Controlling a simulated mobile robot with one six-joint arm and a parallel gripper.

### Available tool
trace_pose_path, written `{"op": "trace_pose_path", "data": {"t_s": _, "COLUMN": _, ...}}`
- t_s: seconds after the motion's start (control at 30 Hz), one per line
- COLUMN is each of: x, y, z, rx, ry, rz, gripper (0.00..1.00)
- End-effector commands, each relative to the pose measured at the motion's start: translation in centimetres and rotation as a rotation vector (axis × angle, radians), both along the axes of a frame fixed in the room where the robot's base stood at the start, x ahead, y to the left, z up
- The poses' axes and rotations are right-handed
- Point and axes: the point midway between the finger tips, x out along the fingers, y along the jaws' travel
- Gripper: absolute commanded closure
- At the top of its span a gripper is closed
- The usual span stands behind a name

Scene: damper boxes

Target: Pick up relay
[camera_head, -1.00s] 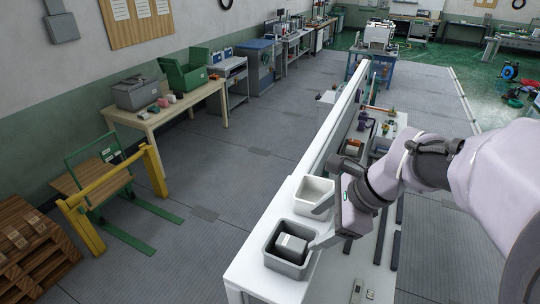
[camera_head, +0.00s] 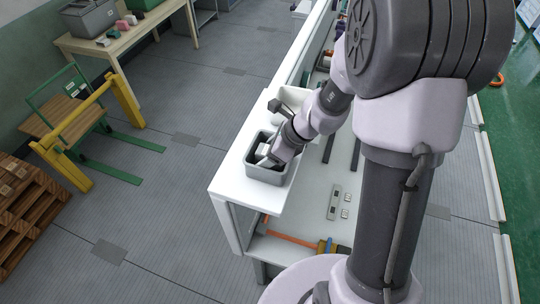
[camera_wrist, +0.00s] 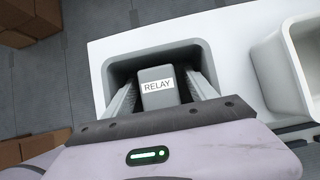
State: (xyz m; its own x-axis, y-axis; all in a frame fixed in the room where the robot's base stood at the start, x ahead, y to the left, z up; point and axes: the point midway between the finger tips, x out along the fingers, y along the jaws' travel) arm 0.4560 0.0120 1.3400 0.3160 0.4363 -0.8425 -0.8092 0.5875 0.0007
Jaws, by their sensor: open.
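The relay (camera_wrist: 158,88) is a grey block with a white label reading RELAY. It stands inside a dark grey bin (camera_wrist: 97,62) in the wrist view. My gripper (camera_wrist: 160,88) is open and reaches into the bin, with one finger on each side of the relay. I cannot tell whether either finger touches it. In the head view the grey bin (camera_head: 250,171) is near the front end of the white bench (camera_head: 226,188), and my gripper (camera_head: 268,157) is at it. My wrist and fingers hide most of the relay there.
A white bin (camera_wrist: 291,70) stands right beside the grey bin.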

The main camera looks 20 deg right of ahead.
Motion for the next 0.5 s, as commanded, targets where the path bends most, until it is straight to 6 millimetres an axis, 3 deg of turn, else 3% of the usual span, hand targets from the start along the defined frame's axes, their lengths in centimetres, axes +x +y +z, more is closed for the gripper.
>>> {"op": "trace_pose_path", "data": {"t_s": 0.2, "x": 0.10, "y": 0.07, "z": -0.17, "rx": 0.000, "ry": -0.001, "rz": -0.001, "gripper": 0.35}}
{"op": "trace_pose_path", "data": {"t_s": 0.5, "x": 0.08, "y": 0.07, "z": -0.16, "rx": 0.000, "ry": -0.001, "rz": -0.001, "gripper": 0.92}}
